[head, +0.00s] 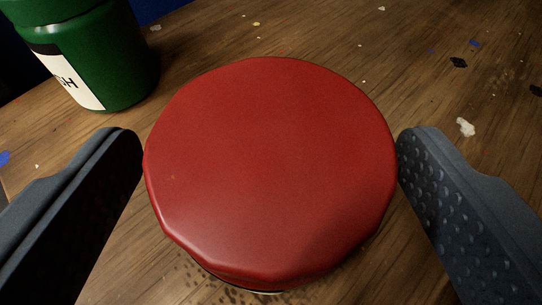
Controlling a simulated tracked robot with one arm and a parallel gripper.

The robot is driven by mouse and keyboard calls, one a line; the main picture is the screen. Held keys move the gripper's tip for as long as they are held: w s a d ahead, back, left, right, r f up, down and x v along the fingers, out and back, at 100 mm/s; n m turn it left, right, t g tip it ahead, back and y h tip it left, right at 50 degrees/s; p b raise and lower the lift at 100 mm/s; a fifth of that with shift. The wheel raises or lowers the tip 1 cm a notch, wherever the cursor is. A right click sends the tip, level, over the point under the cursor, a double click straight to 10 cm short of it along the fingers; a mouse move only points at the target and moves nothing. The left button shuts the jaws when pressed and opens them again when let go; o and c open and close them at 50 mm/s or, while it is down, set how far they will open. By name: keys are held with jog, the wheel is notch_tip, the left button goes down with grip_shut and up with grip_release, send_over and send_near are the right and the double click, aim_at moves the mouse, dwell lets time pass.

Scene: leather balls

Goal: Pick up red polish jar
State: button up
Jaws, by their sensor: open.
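The red polish jar (270,165) stands on the wooden table, seen from above. Its wide red lid fills the middle of the view and hides nearly all of the body below. My gripper (270,150) is open, with one dark grey textured finger on the left of the jar and one on the right. The fingertips are beside the lid's edges, very close to them in the picture. I cannot tell whether they touch it.
A green jar (95,50) with a white label stands at the upper left, beyond the left finger. The wooden table (400,70) carries small scraps and flecks. The table's edge shows at the left. Free room lies at the upper right.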

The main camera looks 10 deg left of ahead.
jog(key=shift+b+x, duration=0.65)
jog(key=shift+x, duration=0.9)
jog(key=shift+f, duration=0.15)
jog(key=shift+c, duration=0.2)
jog(key=c, duration=1.2)
